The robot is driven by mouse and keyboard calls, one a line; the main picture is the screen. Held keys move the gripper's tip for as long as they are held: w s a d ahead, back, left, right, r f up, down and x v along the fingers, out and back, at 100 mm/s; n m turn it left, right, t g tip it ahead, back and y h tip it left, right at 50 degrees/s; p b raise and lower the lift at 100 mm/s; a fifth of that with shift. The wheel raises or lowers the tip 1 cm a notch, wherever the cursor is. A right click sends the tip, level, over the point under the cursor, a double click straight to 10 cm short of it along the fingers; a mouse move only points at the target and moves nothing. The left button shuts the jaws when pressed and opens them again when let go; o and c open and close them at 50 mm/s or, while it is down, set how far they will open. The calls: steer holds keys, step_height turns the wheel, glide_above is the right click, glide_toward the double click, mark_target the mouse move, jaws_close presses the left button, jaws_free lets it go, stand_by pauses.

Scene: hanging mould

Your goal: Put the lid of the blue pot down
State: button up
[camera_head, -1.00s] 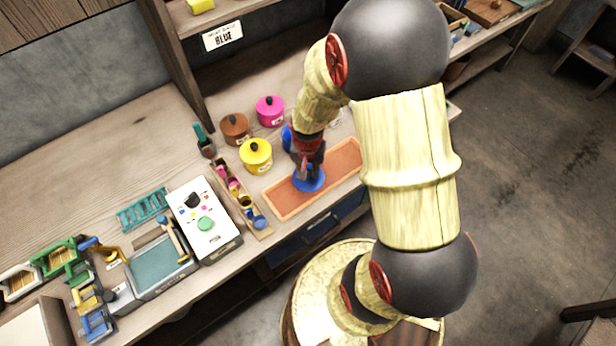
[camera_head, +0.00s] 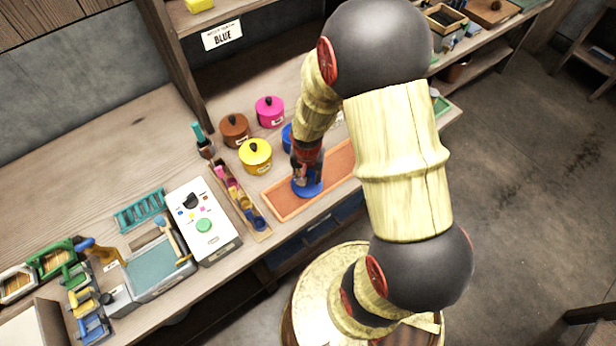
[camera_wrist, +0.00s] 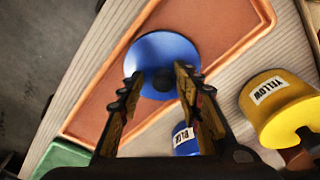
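The blue lid (camera_head: 307,189) lies flat in the shallow orange tray (camera_head: 282,202), near its middle. My gripper (camera_head: 307,178) is right above it, pointing down. In the wrist view the lid (camera_wrist: 160,52) has a dark knob (camera_wrist: 163,80) between my fingertips (camera_wrist: 160,76). The fingers stand apart, with a gap showing beside the knob, so the gripper looks open around it. The blue pot (camera_head: 287,134) is behind my gripper, mostly hidden by it. The pot (camera_wrist: 184,138) also shows in the wrist view, partly covered by a finger.
A yellow pot (camera_head: 256,157), a brown pot (camera_head: 235,130) and a pink pot (camera_head: 270,112) stand lidded behind the tray. A narrow box of coloured scoops (camera_head: 240,203) lies left of the tray. A sign reading BLUE (camera_head: 222,36) hangs on the shelf.

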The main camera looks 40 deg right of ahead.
step_height(320, 180, up, 12)
steer(key=s+p, duration=0.1)
steer(key=p, duration=0.2)
step_height(320, 180, up, 17)
steer(key=n+t, duration=0.3)
steer(key=n, duration=0.1)
glide_above(307, 186)
steer(key=s+a, duration=0.3)
steer(key=a, duration=0.3)
steer(key=s+a+r+n+t, duration=0.1)
steer(key=s+a+r+n, duration=0.3)
steer(key=s+r, duration=0.4)
steer(key=shift+s+a+r+n+t+y, duration=0.3)
steer(key=shift+a+r+y, duration=0.1)
steer(key=shift+a, duration=0.15)
steer(key=shift+w+f+b, duration=0.1)
steer(key=shift+f+b, duration=0.5)
steer(key=shift+f, duration=0.1)
